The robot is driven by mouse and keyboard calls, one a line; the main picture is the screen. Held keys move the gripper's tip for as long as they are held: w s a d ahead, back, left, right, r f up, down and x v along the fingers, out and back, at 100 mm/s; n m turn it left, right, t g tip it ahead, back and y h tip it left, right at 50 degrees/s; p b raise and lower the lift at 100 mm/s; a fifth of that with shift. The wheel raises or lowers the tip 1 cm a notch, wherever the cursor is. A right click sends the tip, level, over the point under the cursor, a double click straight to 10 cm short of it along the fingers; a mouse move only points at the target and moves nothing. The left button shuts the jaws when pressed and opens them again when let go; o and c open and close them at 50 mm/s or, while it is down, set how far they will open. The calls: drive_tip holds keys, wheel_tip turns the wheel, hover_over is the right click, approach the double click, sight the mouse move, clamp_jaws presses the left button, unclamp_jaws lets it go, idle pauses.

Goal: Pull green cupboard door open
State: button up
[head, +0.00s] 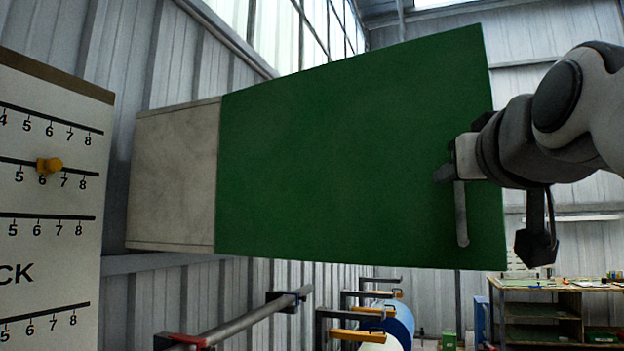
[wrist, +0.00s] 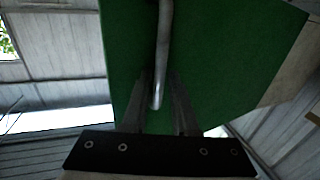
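The green cupboard door (head: 345,160) fills the middle of the head view. It stands out to the right from the cupboard's pale side panel (head: 174,178), and its right edge looks nearer to me. The cupboard's inside is hidden. A grey bar handle (head: 462,215) runs upright near the door's right edge. My gripper (head: 452,174) is at the handle's upper part. In the wrist view the handle (wrist: 164,35) lies between my two fingers (wrist: 159,78), which look closed about it; any small gap is too dark to see. The green door (wrist: 225,50) is behind them.
Below the door are a metal rail (head: 255,318) and racks with rolls (head: 397,318). A workbench (head: 545,285) stands far right.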

drive_tip(key=s+a+b, duration=0.1)
drive_tip(key=s+a, duration=0.1)
drive_tip(key=s, duration=1.5)
drive_tip(key=shift+a, duration=0.2)
drive_tip(key=shift+s, duration=0.1)
drive_tip(key=w+a+f+g+y+p, duration=0.1)
drive_tip(key=w+f+g, duration=0.3)
drive_tip(key=f, duration=0.8)
drive_tip(key=w+a+f+g+y+p, duration=0.1)
drive_tip(key=w+f+g, duration=0.2)
drive_tip(key=w+f, duration=0.55)
drive_tip(key=s+a+f+g, duration=0.1)
drive_tip(key=s+f+g, duration=0.1)
drive_tip(key=f, duration=0.9)
drive_tip(key=s+a+f+n+g, duration=0.1)
drive_tip(key=s+f+g, duration=0.2)
drive_tip(key=f, duration=0.8)
drive_tip(key=shift+s+a+f+n+y+p, duration=0.15)
drive_tip(key=shift+s+a+n+y+p, duration=0.25)
drive_tip(key=shift+s, duration=0.35)
drive_tip(key=shift+d+f, duration=0.1)
